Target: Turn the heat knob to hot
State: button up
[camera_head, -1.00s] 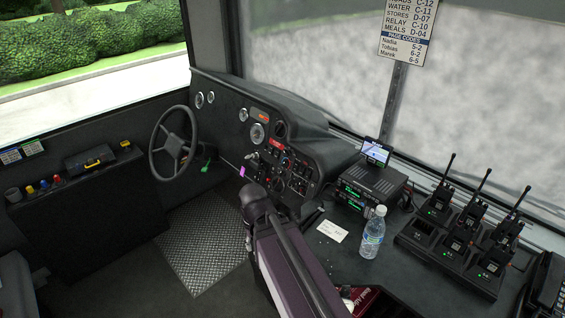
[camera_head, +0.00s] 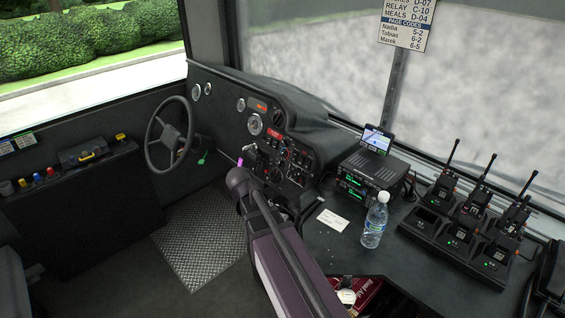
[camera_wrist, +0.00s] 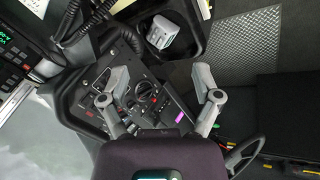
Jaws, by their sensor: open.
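The dashboard control panel (camera_head: 287,160) with small knobs and switches stands right of the steering wheel. A dark knob with a red mark (camera_wrist: 143,90) shows between my fingers in the wrist view; I cannot tell for sure that it is the heat knob. A red-marked control (camera_head: 287,153) also shows on the panel in the head view. My gripper (camera_wrist: 164,90) is open and empty, with its two grey fingers spread in front of the panel and apart from it.
The steering wheel (camera_head: 170,136) stands left of the panel. A radio unit (camera_head: 368,178), a water bottle (camera_head: 375,222) and a charging rack of handheld radios (camera_head: 462,235) stand on the right counter. The patterned floor plate (camera_head: 202,240) is clear.

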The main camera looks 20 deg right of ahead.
jog(key=w+d+f+t+h+b, duration=0.1)
jog(key=w+d+h+b, duration=0.2)
jog(key=w, duration=0.4)
jog(key=w+d+f+t+h+b, duration=0.1)
jog(key=w+d+f+h+b, duration=0.1)
jog(key=w+d+b, duration=0.35)
jog(key=t+h+b, duration=0.4)
send_near(281, 154)
jog(key=f+v, duration=0.1)
jog(key=v, duration=0.3)
jog(key=shift+w+r, duration=0.1)
jog(key=shift+r, duration=0.4)
jog(key=shift+d, duration=0.1)
jog(key=shift+b+x, duration=1.5)
jog(key=shift+x, duration=5.35)
jog(key=shift+f, duration=0.1)
jog(key=shift+d, duration=0.1)
grip_shut()
